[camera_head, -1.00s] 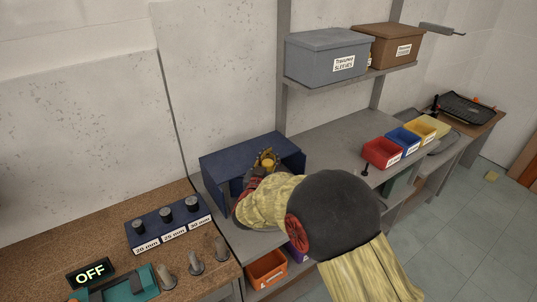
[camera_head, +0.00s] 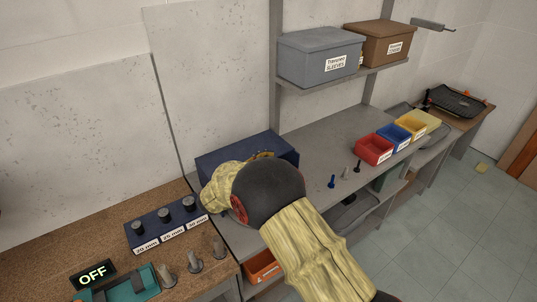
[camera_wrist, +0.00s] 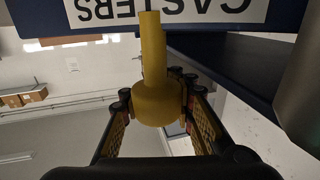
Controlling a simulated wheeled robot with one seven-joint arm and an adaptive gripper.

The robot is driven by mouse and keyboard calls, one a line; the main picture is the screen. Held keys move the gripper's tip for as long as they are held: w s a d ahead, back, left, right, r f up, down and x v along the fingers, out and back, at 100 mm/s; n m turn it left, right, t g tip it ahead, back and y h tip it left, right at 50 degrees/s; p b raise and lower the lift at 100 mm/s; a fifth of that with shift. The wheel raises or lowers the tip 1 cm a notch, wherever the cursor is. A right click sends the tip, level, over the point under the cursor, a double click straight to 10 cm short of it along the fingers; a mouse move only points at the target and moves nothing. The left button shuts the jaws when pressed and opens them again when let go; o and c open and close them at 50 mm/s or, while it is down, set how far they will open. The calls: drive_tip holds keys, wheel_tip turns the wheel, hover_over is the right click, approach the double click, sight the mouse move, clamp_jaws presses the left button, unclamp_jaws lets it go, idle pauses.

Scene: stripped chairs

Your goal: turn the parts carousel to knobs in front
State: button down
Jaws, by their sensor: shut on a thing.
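The parts carousel seems to be in or at the dark blue box (camera_head: 262,144) against the wall; my arm hides most of its front in the head view. In the wrist view, my gripper (camera_wrist: 158,98) is shut on a yellow knob-like handle (camera_wrist: 154,52), with a finger on either side of its wide round end. Behind the handle is a dark blue panel with a white label (camera_wrist: 185,12) reading CASTERS, upside down. My gripper's fingers are hidden in the head view. Which carousel face points to the front cannot be told.
A brown bench at the left holds a block of black knobs (camera_head: 164,227) and an OFF display (camera_head: 92,275). Pegs (camera_head: 345,173) and red, blue and yellow bins (camera_head: 374,149) stand on the grey bench at right. An orange bin (camera_head: 262,267) is below. A shelf with boxes hangs above.

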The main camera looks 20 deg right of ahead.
drive_tip(key=shift+s+d+f+m+g+h+p, duration=0.1)
drive_tip(key=shift+s+d+m+g+h+p, duration=0.1)
drive_tip(key=shift+m+g+h+p, duration=0.25)
drive_tip(key=shift+s+d+m+g+h, duration=0.15)
drive_tip(key=shift+m+g, duration=0.2)
drive_tip(key=shift+g, duration=0.3)
drive_tip(key=shift+s+a+g, duration=0.1)
drive_tip(key=shift+g, duration=0.2)
drive_tip(key=c, duration=1.4)
unclamp_jaws()
wheel_tip(320, 180, up, 10)
